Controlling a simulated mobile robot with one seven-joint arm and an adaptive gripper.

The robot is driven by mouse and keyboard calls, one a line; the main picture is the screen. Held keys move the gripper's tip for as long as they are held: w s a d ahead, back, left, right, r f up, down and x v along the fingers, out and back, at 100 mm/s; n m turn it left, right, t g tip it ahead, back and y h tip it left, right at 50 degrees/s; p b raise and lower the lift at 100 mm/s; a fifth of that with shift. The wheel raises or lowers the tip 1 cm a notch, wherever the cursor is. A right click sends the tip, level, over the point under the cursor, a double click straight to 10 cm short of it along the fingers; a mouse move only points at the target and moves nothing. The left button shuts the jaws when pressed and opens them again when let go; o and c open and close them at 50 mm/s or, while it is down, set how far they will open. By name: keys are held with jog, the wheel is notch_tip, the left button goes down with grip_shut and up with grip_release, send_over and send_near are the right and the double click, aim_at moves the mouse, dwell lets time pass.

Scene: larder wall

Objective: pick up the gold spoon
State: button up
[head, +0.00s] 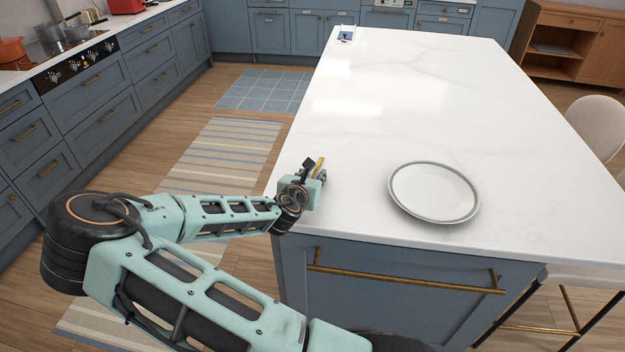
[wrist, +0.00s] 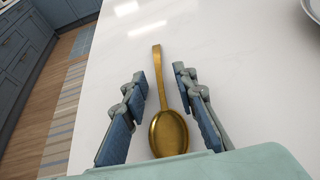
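The gold spoon (wrist: 168,128) shows in the wrist view between the two fingers of my gripper (wrist: 158,105). Its bowl is near the gripper's palm and its handle points away over the white counter. The fingers stand apart on both sides of it, with a visible gap on each side, so my gripper is open. In the head view my gripper (head: 316,171) is at the near left edge of the island, and a small gold piece of the spoon (head: 319,164) shows there. Whether the spoon rests on the counter is hard to tell.
The white marble island top (head: 400,110) is mostly clear. A white plate with a grey rim (head: 434,191) lies to the right of my gripper. A small white and blue item (head: 345,35) is at the far left corner. A brass handle (head: 400,281) juts from the island's near side.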

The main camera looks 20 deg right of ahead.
jog(key=shift+c, duration=0.3)
grip_shut()
jog(key=shift+r, duration=0.1)
